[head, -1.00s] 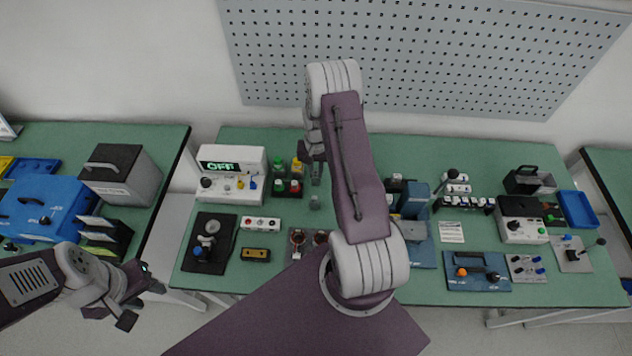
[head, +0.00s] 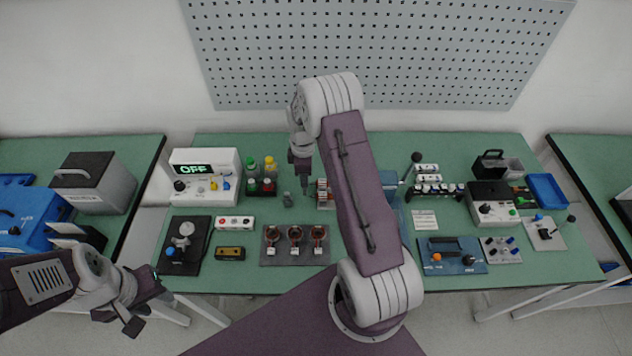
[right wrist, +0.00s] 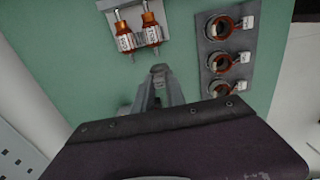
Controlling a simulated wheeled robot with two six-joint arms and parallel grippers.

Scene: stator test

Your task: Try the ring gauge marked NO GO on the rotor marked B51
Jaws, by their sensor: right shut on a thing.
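My right gripper (head: 304,188) is above the table, just left of the rotors. In the right wrist view its jaws (right wrist: 160,78) are shut on a small grey thing, which looks like a ring gauge; no marking on it can be read. Two orange rotors (right wrist: 123,38) (right wrist: 151,33) with white labels lie in a grey holder (right wrist: 110,4), apart from the gripper; I cannot read which is B51. The rotors (head: 321,190) are partly hidden by my arm in the head view. A small grey piece (head: 287,199) stands left of the gripper. My left gripper (head: 146,312) is open and empty, off the table's front left.
A plate with several copper-wound stators (head: 295,258) lies in front. A tester reading OFF (head: 205,188) and bottles with green and yellow caps (head: 261,182) stand at left. A blue block (head: 388,181) is partly behind my arm. Bare green table lies around the grey piece.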

